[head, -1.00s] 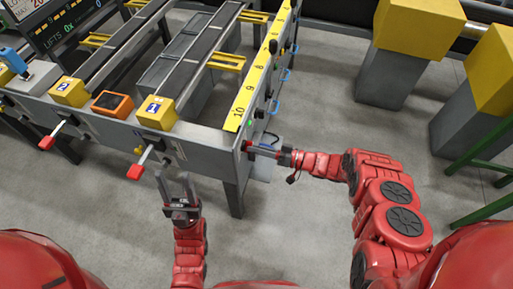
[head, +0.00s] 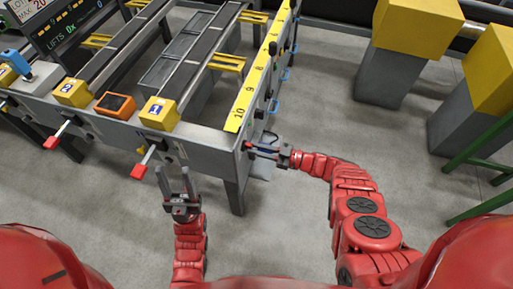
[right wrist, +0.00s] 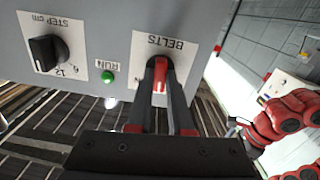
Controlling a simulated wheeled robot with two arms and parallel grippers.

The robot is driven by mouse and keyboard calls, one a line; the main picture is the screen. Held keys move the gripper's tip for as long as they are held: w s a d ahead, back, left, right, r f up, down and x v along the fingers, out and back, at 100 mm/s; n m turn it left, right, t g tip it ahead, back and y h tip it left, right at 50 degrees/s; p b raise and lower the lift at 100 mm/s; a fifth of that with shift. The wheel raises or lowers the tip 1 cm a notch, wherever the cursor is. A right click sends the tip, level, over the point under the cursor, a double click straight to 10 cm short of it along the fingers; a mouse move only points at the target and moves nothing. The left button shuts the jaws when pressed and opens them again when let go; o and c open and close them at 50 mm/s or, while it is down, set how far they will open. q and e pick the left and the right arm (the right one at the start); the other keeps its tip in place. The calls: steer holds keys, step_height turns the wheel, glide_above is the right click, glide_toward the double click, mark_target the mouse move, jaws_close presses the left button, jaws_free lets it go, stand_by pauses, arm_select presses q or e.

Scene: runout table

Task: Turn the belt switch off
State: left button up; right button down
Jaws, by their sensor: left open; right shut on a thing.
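The belt switch, a red-tipped knob (right wrist: 160,80) on a plate labelled BELTS (right wrist: 166,43), shows upside down in the right wrist view. My right gripper (right wrist: 161,90) has its fingers on both sides of the knob and is shut on it. In the head view my right gripper (head: 258,149) reaches the right end of the table's front corner, and the switch itself is too small to make out there. My left gripper (head: 176,180) is open and empty, in front of the table below the yellow block marked 1.
A green RUN light (right wrist: 107,76) and a black STEP knob (right wrist: 47,52) sit beside the switch. Levers with red handles (head: 139,171) stick out from the table front (head: 200,140). Yellow-topped grey blocks (head: 415,30) stand at the right, with open floor between.

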steer(key=shift+f+n+b, duration=0.1)
steer(key=shift+n+b, duration=2.15)
steer(key=shift+n, duration=1.65)
steer(key=c, duration=0.8)
jaws_free()
steer(key=shift+d, duration=0.1)
